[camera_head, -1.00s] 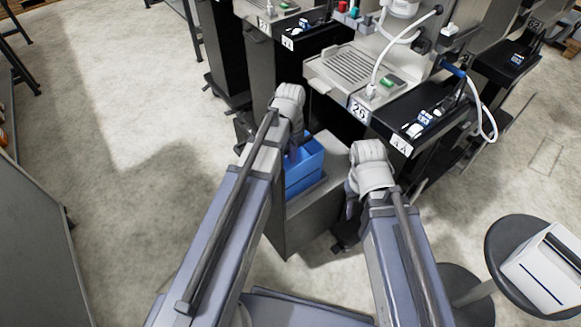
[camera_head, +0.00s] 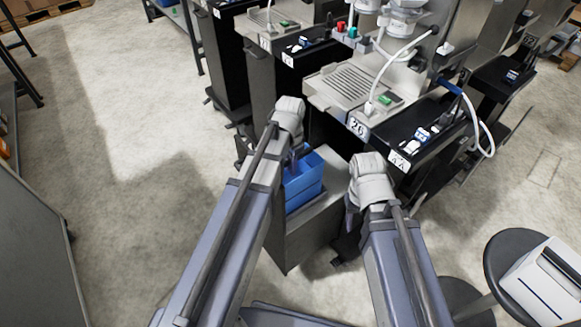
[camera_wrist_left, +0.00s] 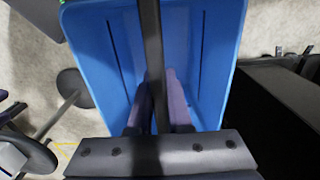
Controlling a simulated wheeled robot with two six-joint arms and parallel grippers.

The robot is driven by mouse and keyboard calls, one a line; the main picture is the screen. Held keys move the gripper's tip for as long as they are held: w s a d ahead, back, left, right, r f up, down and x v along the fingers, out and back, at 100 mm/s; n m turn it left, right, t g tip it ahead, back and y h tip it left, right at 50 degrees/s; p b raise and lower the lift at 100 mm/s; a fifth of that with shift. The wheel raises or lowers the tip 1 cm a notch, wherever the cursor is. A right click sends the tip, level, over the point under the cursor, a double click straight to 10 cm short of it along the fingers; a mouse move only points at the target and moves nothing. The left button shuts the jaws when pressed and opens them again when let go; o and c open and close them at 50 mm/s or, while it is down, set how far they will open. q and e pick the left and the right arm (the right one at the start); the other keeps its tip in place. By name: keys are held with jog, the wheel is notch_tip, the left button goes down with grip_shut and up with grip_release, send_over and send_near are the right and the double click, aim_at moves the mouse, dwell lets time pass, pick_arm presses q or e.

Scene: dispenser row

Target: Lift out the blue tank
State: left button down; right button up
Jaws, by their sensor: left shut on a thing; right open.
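The blue tank (camera_head: 304,188) is an open box at the front of the dispenser marked 26, inside a grey pulled-out housing (camera_head: 305,236). A dark bar (camera_wrist_left: 150,50) crosses over the tank's open top in the left wrist view, where the tank's blue inside (camera_wrist_left: 210,50) looks empty. My left gripper (camera_head: 292,158) is over the tank, its fingers (camera_wrist_left: 160,100) shut on the bar. I cannot tell whether the tank's bottom is clear of the housing. My right gripper (camera_head: 351,215) is open and empty, to the right of the housing.
The dispenser (camera_head: 355,85) with its grey grid tray and white hose stands behind the tank. A black dispenser shelf (camera_head: 425,135) is close to my right arm. A stool with a white box (camera_head: 548,283) stands at lower right. The floor at left is clear.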

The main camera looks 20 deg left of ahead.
pick_arm(q)
notch_tip(320, 180, up, 9)
jog(key=p, duration=0.7)
jog(key=shift+f+p, duration=0.2)
jog(key=shift+p, duration=0.2)
jog(key=shift+r, duration=0.1)
jog(key=shift+r+p, duration=0.85)
jog(key=shift+p, duration=0.15)
jog(key=shift+r, duration=0.1)
